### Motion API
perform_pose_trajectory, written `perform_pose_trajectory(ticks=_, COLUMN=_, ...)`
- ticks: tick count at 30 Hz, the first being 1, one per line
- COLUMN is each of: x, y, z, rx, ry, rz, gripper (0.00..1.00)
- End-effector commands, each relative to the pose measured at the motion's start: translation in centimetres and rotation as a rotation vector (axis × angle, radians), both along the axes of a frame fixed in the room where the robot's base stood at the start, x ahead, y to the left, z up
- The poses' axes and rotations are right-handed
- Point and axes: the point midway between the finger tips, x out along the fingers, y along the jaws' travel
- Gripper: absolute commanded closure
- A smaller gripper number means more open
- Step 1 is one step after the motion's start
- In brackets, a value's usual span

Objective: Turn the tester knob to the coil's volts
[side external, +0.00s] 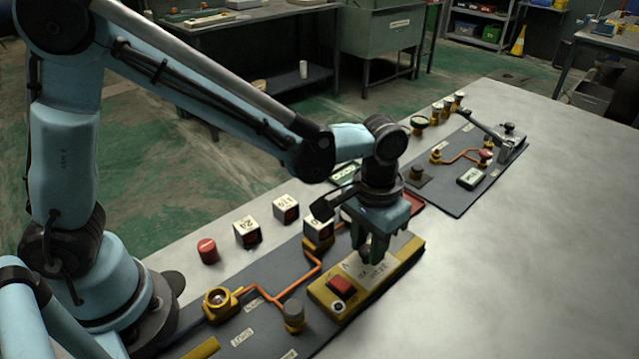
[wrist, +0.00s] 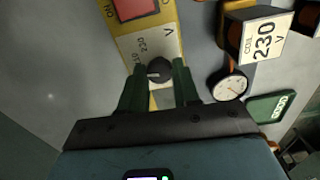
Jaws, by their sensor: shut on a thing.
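The tester (side external: 385,287) is a long yellow box with a pale label plate and a red switch (side external: 341,286). In the wrist view the tester (wrist: 175,47) shows "V" and "230" on its plate. Its dark round knob (wrist: 159,70) sits between the green fingers of my gripper (wrist: 159,84), which is shut on it from above. A pale mark shows on the knob; its exact setting is hard to read. In the side view my gripper (side external: 373,254) mostly hides the knob. The coil block (wrist: 262,37) beside the tester reads "230" and "COIL".
A round dial gauge (wrist: 228,85) and a green tag (wrist: 270,107) lie near the right finger. Two labelled cubes, one reading "24" (side external: 247,230), and a red cylinder (side external: 208,250) stand left of the board. The grey table (side external: 520,230) is clear to the right.

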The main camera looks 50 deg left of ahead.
Motion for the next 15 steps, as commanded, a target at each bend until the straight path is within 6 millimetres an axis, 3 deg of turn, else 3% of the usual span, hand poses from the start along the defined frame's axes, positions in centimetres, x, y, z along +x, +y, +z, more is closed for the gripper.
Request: perform_pose_trajectory(ticks=15, x=0.03, y=0.00, z=-0.04, rx=0.000, ry=-0.002, rz=-0.486, gripper=0.99)
